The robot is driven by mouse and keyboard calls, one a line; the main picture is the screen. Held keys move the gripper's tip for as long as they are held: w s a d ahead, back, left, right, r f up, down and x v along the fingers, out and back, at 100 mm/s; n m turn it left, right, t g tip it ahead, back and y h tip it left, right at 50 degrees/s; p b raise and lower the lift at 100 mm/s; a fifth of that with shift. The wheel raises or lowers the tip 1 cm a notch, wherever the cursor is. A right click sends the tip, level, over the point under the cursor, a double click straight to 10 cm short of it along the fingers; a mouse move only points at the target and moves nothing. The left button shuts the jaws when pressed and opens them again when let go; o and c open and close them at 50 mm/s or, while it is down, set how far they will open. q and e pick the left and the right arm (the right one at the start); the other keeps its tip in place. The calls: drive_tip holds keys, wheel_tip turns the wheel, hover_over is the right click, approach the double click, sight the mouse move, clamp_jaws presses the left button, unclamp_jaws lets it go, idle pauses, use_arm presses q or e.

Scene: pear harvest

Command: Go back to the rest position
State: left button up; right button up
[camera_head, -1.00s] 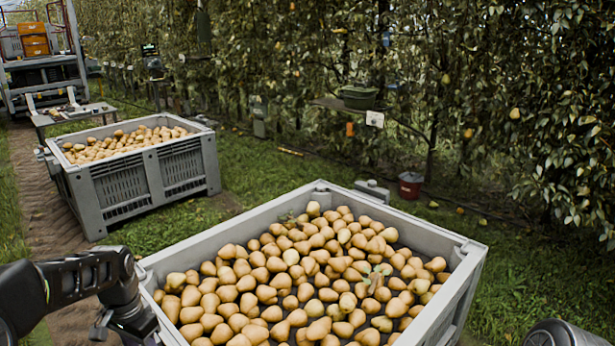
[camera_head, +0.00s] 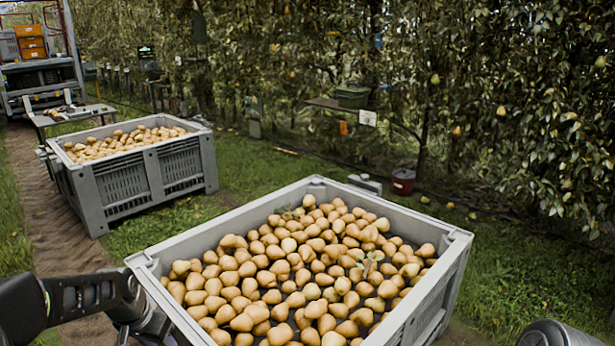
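My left arm comes in at the lower left, bent down beside the near crate's (camera_head: 222,222) left wall. Its gripper is not visible; the wrist runs out of the picture at the bottom edge. Only a rounded part of my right arm shows at the bottom right corner, and its gripper is out of view. The near crate is grey and holds many yellow-brown pears (camera_head: 300,265), with a small green leaf sprig (camera_head: 367,262) lying on them.
A second grey crate of pears (camera_head: 125,198) stands farther back on the left. A low table (camera_head: 75,113) and an orange-crated vehicle (camera_head: 40,60) are behind it. A red bucket (camera_head: 403,182) stands on the grass by the trees. Open grass (camera_head: 530,290) lies on the right.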

use_arm(q)
drive_tip(key=s+d+f+n+t+h, duration=0.1)
drive_tip(key=s+d+f+n+h, duration=0.2)
drive_tip(key=d+f, duration=1.35)
drive_tip(key=s+d+f+g, duration=0.1)
drive_tip(key=s+d+f, duration=0.2)
drive_tip(key=s, duration=0.4)
drive_tip(key=s+d+f+g, duration=0.1)
drive_tip(key=s+d+f, duration=0.1)
drive_tip(key=s+d, duration=0.4)
drive_tip(key=s+d+f+g+h, duration=0.1)
drive_tip(key=s+d+f, duration=0.2)
drive_tip(key=s, duration=0.6)
drive_tip(key=shift+d+f, duration=0.35)
drive_tip(key=shift+d, duration=0.6)
drive_tip(key=shift+a, duration=0.1)
